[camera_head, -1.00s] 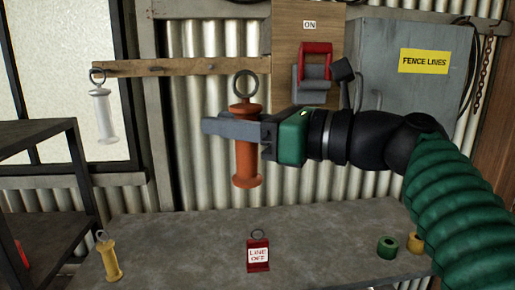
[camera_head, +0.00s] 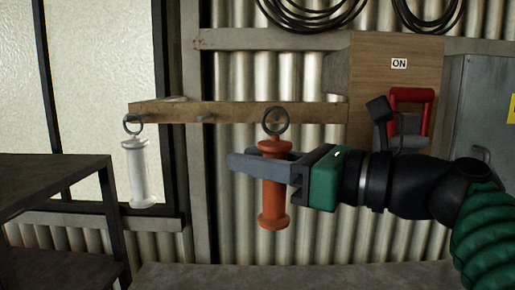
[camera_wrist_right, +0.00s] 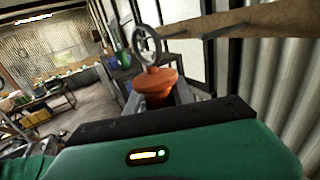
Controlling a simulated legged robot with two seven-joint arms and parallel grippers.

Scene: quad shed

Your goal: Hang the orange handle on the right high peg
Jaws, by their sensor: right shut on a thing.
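The orange handle (camera_head: 272,205) hangs upright in my right gripper (camera_head: 262,168), which is shut around its upper body. Its grey ring (camera_head: 275,121) stands above the fingers, in front of the right part of the wooden peg rail (camera_head: 240,112). The right peg is not clearly visible behind the ring. In the right wrist view the ring (camera_wrist_right: 147,45) is beside a grey peg (camera_wrist_right: 178,34) on the rail; I cannot tell whether the peg passes through it. My left gripper is not in view.
A white handle (camera_head: 140,175) hangs by its ring at the rail's left end. A wooden board with a red lever (camera_head: 412,97) and a grey cabinet (camera_head: 480,110) stand to the right. A dark shelf (camera_head: 60,190) is at left. The bench top (camera_head: 300,277) lies below.

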